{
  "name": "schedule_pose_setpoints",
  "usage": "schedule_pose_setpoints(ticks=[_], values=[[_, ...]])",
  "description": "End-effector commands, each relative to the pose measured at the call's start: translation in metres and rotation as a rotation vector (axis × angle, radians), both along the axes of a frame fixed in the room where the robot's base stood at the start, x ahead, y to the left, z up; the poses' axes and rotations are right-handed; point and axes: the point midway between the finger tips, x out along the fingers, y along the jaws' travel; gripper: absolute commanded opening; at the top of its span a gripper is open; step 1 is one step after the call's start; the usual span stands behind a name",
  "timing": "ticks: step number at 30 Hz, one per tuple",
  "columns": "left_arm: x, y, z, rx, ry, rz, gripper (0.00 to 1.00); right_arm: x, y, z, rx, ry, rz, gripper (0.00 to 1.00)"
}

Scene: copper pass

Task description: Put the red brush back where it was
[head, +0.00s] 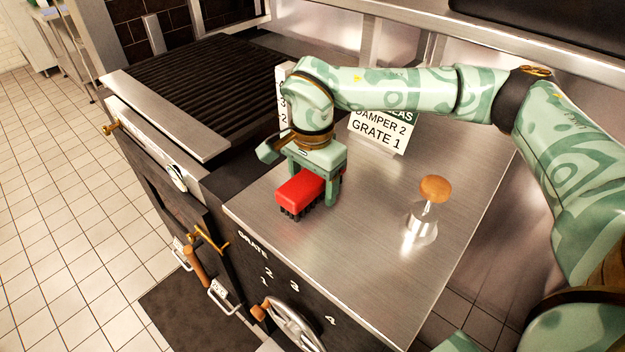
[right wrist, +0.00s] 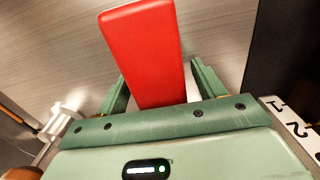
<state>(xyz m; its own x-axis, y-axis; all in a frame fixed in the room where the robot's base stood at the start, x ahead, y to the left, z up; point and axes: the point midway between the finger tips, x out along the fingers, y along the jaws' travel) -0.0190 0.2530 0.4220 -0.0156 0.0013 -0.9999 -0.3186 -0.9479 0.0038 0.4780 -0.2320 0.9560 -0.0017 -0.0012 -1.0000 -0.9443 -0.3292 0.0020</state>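The red brush (head: 300,191), with dark bristles facing down, is at the left part of the steel counter top (head: 375,230). It appears to rest on the counter, though a small gap underneath cannot be ruled out. My right gripper (head: 316,190) points down over it, with fingers on either side. In the right wrist view the brush's red back (right wrist: 150,50) lies between the two fingers (right wrist: 158,78), and narrow gaps show beside it, so the gripper looks open around it. My left gripper is not in view.
A steel weight with a wooden knob (head: 434,190) stands on the counter to the right. A lettered sign (head: 382,130) stands behind my right arm. The ribbed dark grill (head: 200,75) is at the back left. A handwheel (head: 290,325) is on the counter's front. Bare counter lies between brush and weight.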

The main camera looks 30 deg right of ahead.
Motion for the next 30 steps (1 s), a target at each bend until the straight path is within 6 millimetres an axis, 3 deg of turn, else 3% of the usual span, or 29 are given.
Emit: schedule_pose_setpoints(ticks=[8, 21, 30], values=[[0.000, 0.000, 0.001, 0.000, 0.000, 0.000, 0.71, 0.000, 0.000, 0.007, 0.001, -0.002, 0.001, 0.69], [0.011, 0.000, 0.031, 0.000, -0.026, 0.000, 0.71, 0.000, 0.001, 0.104, 0.001, -0.005, 0.001, 0.69], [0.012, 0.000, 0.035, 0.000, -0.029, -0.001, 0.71, 0.000, 0.000, 0.124, 0.000, 0.000, 0.000, 0.69]])
